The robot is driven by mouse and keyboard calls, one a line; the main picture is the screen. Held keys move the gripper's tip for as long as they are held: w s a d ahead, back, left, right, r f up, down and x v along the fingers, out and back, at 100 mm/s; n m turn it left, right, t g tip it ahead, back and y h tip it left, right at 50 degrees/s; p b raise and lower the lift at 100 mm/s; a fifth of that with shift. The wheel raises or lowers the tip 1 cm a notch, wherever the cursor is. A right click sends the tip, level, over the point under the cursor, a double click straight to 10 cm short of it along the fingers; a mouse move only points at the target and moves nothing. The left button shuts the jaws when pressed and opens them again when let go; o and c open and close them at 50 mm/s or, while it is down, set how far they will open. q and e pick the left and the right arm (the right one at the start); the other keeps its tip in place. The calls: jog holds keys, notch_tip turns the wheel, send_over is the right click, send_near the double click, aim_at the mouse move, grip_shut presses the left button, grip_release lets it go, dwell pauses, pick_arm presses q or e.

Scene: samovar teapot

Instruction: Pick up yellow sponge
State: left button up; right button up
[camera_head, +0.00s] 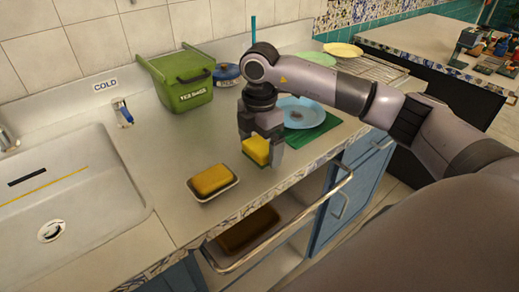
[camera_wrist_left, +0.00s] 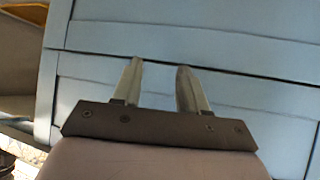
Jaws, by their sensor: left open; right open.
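A yellow sponge (camera_head: 257,149) with a green underside is near the front of the counter. My right gripper (camera_head: 262,146) points down at it with its fingers open on either side; whether they touch it I cannot tell. The gripper partly hides the sponge. Another yellow-orange sponge-like block (camera_head: 212,179) lies in a small white dish (camera_head: 202,199) to the left. My left gripper (camera_wrist_left: 158,76) is open and empty in the left wrist view, in front of blue cabinet fronts (camera_wrist_left: 190,35).
A sink (camera_head: 70,195) is at the left. A green bin (camera_head: 183,82) stands behind, with a blue-lidded container (camera_head: 227,72) beside it. A blue plate (camera_head: 300,110) on a green mat (camera_head: 322,130) is right of the gripper. A metal rail (camera_head: 285,232) runs along the counter front.

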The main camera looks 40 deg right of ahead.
aim_at(260, 145)
jog(key=shift+f, duration=0.2)
jog(key=c, duration=0.8)
jog(key=shift+r, duration=0.15)
jog(key=shift+c, duration=0.2)
notch_tip(260, 145, up, 20)
jog(key=p, duration=0.3)
